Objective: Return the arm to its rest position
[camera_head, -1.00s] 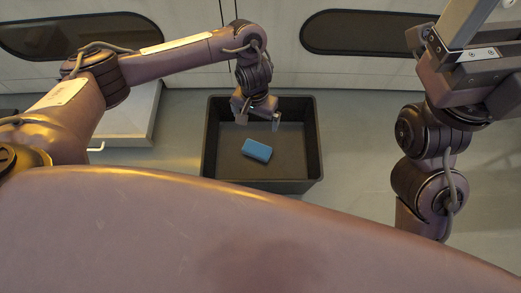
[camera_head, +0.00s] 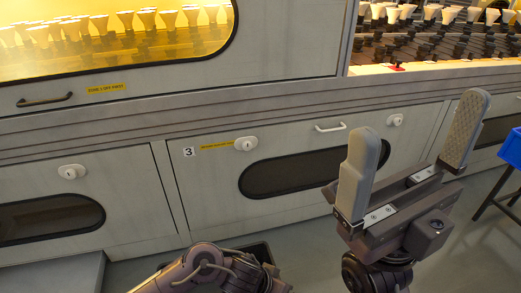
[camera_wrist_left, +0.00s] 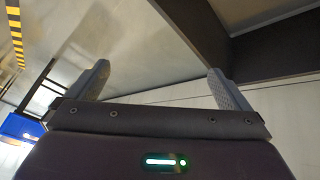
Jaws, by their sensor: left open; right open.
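My right gripper (camera_head: 418,116) stands up in front of the cabinets in the head view, its two grey padded fingers wide apart with nothing between them. Part of my left arm (camera_head: 205,268) shows at the bottom of the head view, but its gripper is out of that frame. In the left wrist view my left gripper (camera_wrist_left: 159,69) has its two fingers spread, with nothing between them.
Cabinet doors with handles span the head view; one door (camera_head: 215,165) is marked 3. Racks of bulbs (camera_head: 165,22) stand behind windows above. A blue bin (camera_head: 511,147) on a dark stand is at the right edge. A dark rim (camera_head: 262,251) shows beside my left arm.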

